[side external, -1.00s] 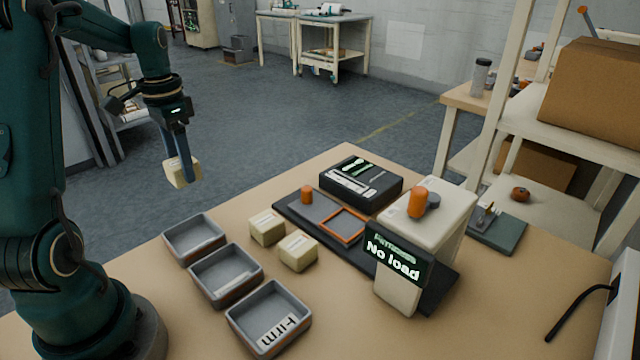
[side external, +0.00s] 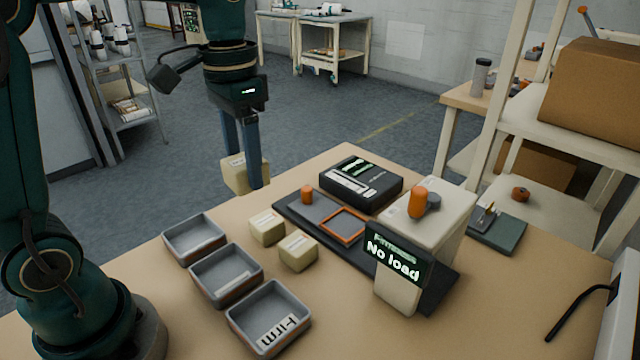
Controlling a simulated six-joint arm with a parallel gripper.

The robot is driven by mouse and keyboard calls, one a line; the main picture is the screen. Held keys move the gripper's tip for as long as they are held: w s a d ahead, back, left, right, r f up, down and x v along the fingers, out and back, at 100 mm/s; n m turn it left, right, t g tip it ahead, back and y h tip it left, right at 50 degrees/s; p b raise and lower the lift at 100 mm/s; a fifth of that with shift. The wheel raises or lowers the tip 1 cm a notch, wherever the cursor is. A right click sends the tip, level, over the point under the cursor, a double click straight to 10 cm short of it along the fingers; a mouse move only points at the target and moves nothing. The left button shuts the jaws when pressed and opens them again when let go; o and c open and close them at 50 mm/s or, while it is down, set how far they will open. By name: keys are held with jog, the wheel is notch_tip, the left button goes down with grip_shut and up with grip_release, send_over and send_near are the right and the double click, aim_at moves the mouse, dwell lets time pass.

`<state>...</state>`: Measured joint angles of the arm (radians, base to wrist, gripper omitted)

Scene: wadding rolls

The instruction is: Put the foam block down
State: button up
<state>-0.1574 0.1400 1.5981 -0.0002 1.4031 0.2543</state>
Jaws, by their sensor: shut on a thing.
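My gripper (side external: 244,180) is shut on a pale cream foam block (side external: 236,174) and holds it in the air, above and behind the trays. The block's right side is partly hidden by a finger. Two similar foam blocks, one (side external: 266,227) behind the other (side external: 298,251), rest on the table between the trays and the tester. Three grey trays stand in a row: a back one (side external: 168,246), a middle one (side external: 196,286) and a front one (side external: 236,318) with lettering inside. All three look empty of blocks.
A tester (side external: 396,290) with a "No load" display and an orange knob stands on a dark base with an orange square frame (side external: 325,236). A black case (side external: 338,196) lies behind it. Bare table (side external: 350,325) is free in front.

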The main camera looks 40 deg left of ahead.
jog(key=shift+s+n, duration=0.2)
jog(key=shift+n, duration=0.3)
jog(key=shift+w+a+m, duration=0.1)
jog(key=shift+w+m, duration=0.15)
jog(key=shift+m, duration=0.25)
jog(key=s+a+f, duration=0.2)
jog(key=a, duration=0.7)
jog(key=s+a+f+n, duration=0.1)
jog(key=s+a+f, duration=0.1)
jog(key=a, duration=0.8)
jog(key=shift+s+a+f, duration=0.25)
jog(key=shift+f, duration=0.45)
jog(key=w+d+f, duration=0.2)
jog(key=w, duration=0.1)
jog(key=w+d+f, duration=0.2)
jog(key=w, duration=0.1)
jog(key=w+d+f, duration=0.3)
jog(key=shift+w, duration=0.2)
jog(key=shift+f, duration=1.8)
